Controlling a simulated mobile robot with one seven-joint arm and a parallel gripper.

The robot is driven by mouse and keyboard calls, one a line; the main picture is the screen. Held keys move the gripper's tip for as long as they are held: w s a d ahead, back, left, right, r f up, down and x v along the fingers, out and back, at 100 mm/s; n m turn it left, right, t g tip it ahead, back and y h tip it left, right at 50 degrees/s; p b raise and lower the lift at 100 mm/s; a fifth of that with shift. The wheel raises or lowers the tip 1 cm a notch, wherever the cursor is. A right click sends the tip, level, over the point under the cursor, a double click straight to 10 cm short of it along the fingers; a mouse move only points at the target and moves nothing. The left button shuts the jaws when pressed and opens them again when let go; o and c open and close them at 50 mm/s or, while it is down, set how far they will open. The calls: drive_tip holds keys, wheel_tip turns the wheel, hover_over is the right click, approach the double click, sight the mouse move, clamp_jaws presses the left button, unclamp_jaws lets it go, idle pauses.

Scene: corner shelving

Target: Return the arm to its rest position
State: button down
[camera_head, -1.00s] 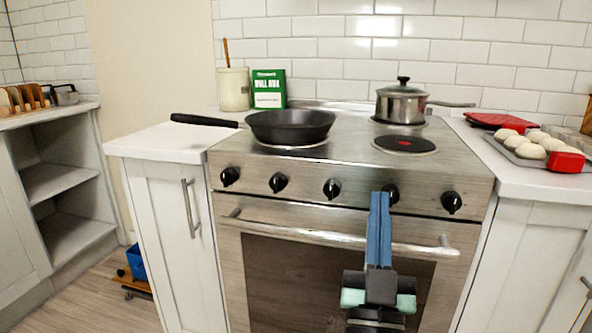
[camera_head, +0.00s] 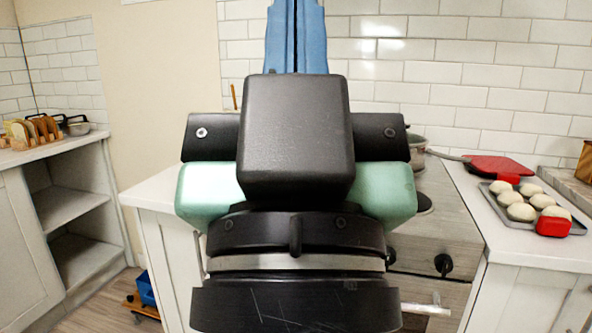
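My gripper (camera_head: 296,8) is large and close to the camera in the middle of the view. Its two blue fingers point up and lie side by side with only a thin dark line between them. Nothing shows between the fingers, though their tips run past the top edge. The black and pale green gripper body hides most of the stove (camera_head: 440,210) behind it, including the frying pan. Part of the pot (camera_head: 418,150) shows at the right of the gripper body.
At left, a shelf unit (camera_head: 70,208) carries a wooden rack with slices (camera_head: 30,130). A blue bin (camera_head: 146,288) is on the floor.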

wheel_tip(320, 180, up, 26)
drive_tip(key=p, duration=2.3)
drive_tip(key=shift+f, duration=0.2)
